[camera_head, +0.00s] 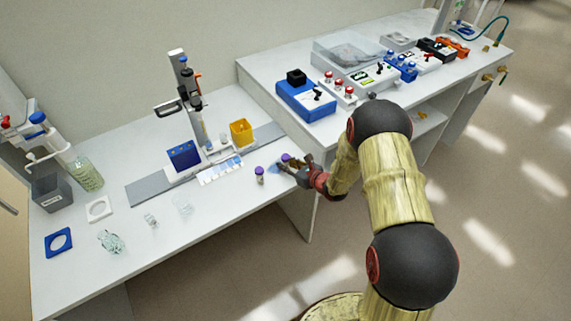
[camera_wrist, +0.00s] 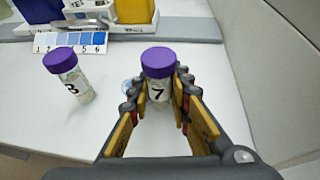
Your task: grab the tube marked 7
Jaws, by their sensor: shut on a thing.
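The tube marked 7 (camera_wrist: 158,88) has a purple cap and a clear body with a black 7 on a white label. It stands upright between the fingers of my gripper (camera_wrist: 158,95), which is shut on it. In the head view my gripper (camera_head: 287,164) is at the right end of the lower bench, and the tube's purple cap (camera_head: 285,157) shows at the fingertips. I cannot tell whether its base touches the bench. A second purple-capped tube, marked 3 (camera_wrist: 70,75), stands to the left, apart from the gripper; it also shows in the head view (camera_head: 259,175).
Behind the tubes are a colour strip numbered 1 to 6 (camera_wrist: 72,43), a blue bin (camera_head: 184,156) and a yellow bin (camera_head: 241,132) by a stand (camera_head: 187,90). The higher bench's side panel (camera_wrist: 270,70) rises close on the right. Bare bench lies in front.

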